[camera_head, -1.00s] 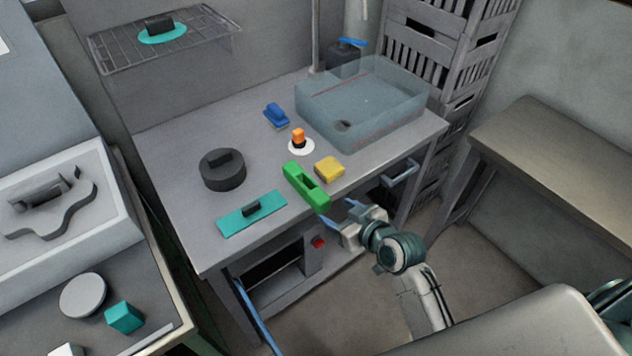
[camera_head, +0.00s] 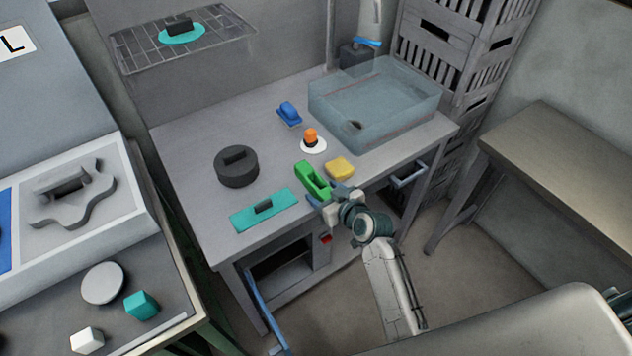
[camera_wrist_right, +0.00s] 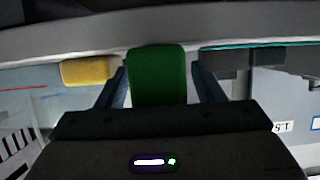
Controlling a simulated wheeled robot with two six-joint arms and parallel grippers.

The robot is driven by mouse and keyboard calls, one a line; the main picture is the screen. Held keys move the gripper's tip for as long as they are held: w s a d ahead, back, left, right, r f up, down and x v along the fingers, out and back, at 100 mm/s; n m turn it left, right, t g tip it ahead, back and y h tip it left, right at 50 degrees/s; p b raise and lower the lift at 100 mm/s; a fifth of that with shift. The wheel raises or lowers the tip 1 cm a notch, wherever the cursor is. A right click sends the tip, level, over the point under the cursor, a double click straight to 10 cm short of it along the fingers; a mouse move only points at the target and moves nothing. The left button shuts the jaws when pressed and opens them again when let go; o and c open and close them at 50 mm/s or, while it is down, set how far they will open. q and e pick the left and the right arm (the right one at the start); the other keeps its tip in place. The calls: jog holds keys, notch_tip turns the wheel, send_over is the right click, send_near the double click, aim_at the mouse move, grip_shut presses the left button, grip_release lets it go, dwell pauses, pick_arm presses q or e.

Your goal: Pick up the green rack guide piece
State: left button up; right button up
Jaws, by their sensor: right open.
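The green rack guide piece (camera_head: 312,181) lies on the grey worktable near its front edge. It is long, with a recess in its top. My right gripper (camera_head: 327,194) is at the near end of this piece, with its blue fingers open. In the right wrist view, the green piece (camera_wrist_right: 157,75) stands between the two fingers (camera_wrist_right: 165,88), with a small gap showing beside the right finger; contact on the left cannot be told. The far end of the piece is hidden in that view. My left gripper is not in view.
A yellow block (camera_head: 340,168) sits close right of the green piece, and a teal plate (camera_head: 250,215) with a dark handle lies left. A white disc with an orange knob (camera_head: 311,138), a dark round lidded thing (camera_head: 236,168) and a clear bin (camera_head: 400,107) stand behind.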

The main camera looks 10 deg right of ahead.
jog(key=shift+w+f, duration=0.1)
jog(key=shift+w, duration=0.05)
jog(key=c, duration=1.3)
